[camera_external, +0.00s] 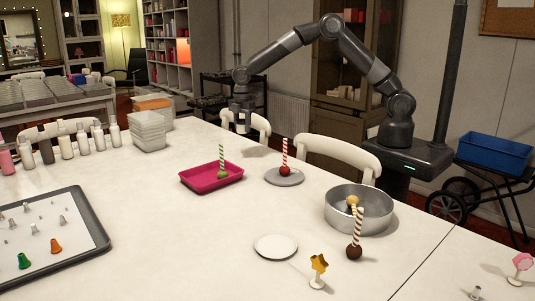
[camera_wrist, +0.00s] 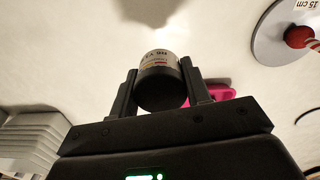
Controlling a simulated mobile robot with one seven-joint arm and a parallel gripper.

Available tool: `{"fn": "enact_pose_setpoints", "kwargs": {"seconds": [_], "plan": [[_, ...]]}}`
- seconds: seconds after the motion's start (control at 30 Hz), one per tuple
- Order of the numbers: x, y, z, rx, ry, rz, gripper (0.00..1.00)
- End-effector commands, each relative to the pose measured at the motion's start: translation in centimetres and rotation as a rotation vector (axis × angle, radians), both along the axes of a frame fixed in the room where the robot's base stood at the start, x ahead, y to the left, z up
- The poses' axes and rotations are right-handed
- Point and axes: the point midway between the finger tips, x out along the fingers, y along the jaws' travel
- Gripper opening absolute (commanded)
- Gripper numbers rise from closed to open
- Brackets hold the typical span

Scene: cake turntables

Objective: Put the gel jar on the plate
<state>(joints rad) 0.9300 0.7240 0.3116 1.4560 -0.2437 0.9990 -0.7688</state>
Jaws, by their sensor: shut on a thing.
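My gripper (camera_external: 241,120) is above the far part of the white table, behind the pink tray. In the wrist view its two fingers (camera_wrist: 160,88) are shut on the gel jar (camera_wrist: 158,62), a small round jar with a dark end towards the camera and a printed pale label. The jar is held clear of the table; it is too small to make out well in the external view. The white plate (camera_external: 276,247) lies flat and empty near the front middle of the table, well away from my gripper.
A pink tray (camera_external: 194,182) holds a green cake pop. A grey disc (camera_external: 294,181) bears a red one. A metal pan (camera_external: 340,213) and a brown pop (camera_external: 354,252) stand right of the plate, a star stand (camera_external: 318,268) in front. White tubs (camera_external: 150,132) stand far left.

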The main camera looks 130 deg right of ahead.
Motion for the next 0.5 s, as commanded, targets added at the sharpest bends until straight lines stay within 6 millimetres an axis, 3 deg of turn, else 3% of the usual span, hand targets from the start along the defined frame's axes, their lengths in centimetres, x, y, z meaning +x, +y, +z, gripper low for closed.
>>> {"fn": "enact_pose_setpoints", "kwargs": {"seconds": [0.03, 0.2, 0.5], "plan": [[2.2, 2.0, 0.1, -0.001, -0.001, 0.064, 0.2], [8.1, 8.5, 0.3, -0.001, -0.001, 0.274, 0.2], [16.4, 22.0, 0.7, 0.0, -0.001, 0.64, 0.2]]}}
